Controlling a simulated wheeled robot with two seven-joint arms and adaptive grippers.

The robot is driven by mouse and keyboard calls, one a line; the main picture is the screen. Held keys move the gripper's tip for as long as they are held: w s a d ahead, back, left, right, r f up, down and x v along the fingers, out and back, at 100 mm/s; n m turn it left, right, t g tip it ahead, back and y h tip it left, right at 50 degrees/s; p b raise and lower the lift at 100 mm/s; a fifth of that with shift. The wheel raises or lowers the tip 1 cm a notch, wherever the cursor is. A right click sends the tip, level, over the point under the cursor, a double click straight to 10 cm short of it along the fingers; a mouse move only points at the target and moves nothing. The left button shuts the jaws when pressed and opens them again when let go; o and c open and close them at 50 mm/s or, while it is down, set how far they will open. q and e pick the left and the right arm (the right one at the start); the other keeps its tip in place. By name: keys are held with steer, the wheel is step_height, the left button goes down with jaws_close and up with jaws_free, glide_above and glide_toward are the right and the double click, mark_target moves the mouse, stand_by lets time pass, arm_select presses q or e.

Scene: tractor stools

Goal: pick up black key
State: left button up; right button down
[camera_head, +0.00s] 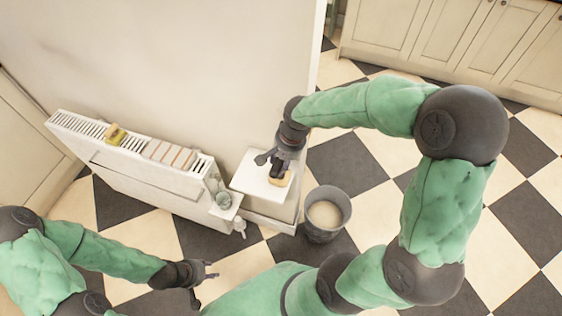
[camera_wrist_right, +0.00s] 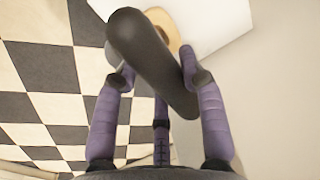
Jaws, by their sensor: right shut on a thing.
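My right gripper (camera_head: 274,163) is over the small white shelf (camera_head: 248,185) on the wall. It is shut on a long, dark, rounded thing, taken as the black key (camera_wrist_right: 150,60), which lies slantwise between the purple fingers in the right wrist view. In the head view the key is hard to tell from the dark gripper. A round tan thing (camera_wrist_right: 162,24) lies on the shelf just beyond the key; it also shows in the head view (camera_head: 285,181). My left gripper (camera_head: 203,282) is open and empty above the floor at the lower left.
A white radiator (camera_head: 135,172) on the wall carries a yellow sponge-like block (camera_head: 116,134) and a pale striped thing (camera_head: 170,154). A grey bucket (camera_head: 324,214) with pale contents stands right of the shelf. Cream cabinets (camera_head: 450,45) line the back. The checkered floor is clear at right.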

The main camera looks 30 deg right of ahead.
steer(key=shift+r, duration=0.4)
steer(key=r, duration=0.1)
steer(key=r+p, duration=0.1)
steer(key=r, duration=0.1)
steer(key=shift+s+a+r, duration=0.15)
steer(key=shift+s+a, duration=0.05)
steer(key=s+a+r+p, duration=0.5)
steer(key=s+a+r, duration=0.2)
steer(key=s, duration=0.4)
steer(key=shift+a+r, duration=0.4)
steer(key=shift+r, duration=0.5)
